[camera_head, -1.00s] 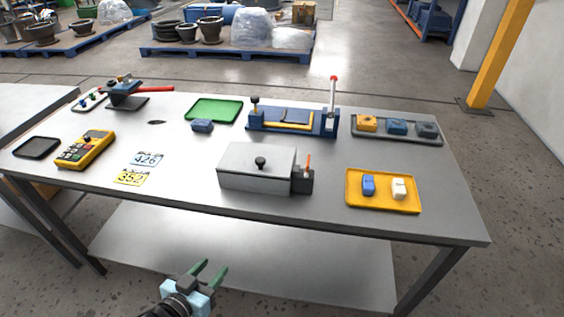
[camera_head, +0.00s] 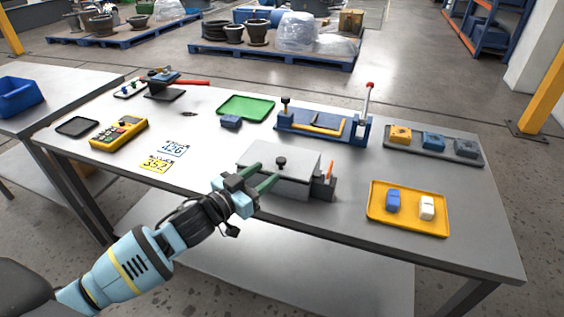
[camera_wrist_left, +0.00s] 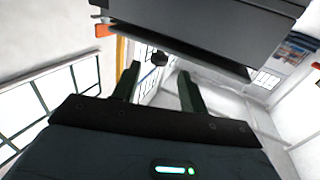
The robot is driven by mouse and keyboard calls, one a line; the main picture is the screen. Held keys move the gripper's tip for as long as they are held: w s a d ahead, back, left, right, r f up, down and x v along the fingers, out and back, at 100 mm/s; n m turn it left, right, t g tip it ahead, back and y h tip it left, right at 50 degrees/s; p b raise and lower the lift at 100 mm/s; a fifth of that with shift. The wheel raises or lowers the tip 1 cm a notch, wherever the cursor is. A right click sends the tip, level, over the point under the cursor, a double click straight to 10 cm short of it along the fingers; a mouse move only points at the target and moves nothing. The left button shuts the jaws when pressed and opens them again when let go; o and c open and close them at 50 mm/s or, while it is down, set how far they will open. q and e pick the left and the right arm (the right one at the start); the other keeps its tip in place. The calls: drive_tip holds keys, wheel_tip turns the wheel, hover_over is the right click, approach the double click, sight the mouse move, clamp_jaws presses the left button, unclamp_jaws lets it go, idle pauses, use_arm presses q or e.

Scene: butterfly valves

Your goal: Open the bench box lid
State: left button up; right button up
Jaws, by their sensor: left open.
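The bench box (camera_head: 290,182) is grey and stands near the front edge of the workbench, with its lid (camera_head: 300,157) shut. A black knob (camera_head: 281,161) sits on the lid. In the left wrist view the box (camera_wrist_left: 205,30) fills the upper right, and the dark knob (camera_wrist_left: 159,59) shows beyond the fingers. My left gripper (camera_head: 264,175) is open and empty, its green fingers at the box's front left, pointing toward the knob. In the left wrist view the gripper (camera_wrist_left: 161,82) has a clear gap between its fingers. My right gripper is not in view.
A dark block with an orange stick (camera_head: 325,182) stands at the box's right end. A yellow tray (camera_head: 408,222) with two small blocks lies further right. A blue fixture with a red-tipped lever (camera_head: 365,125) stands behind. Number cards (camera_head: 156,163) lie left on clear bench top.

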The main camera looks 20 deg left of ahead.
sight(281, 160)
use_arm(q)
drive_tip(key=shift+x, duration=3.45)
clamp_jaws()
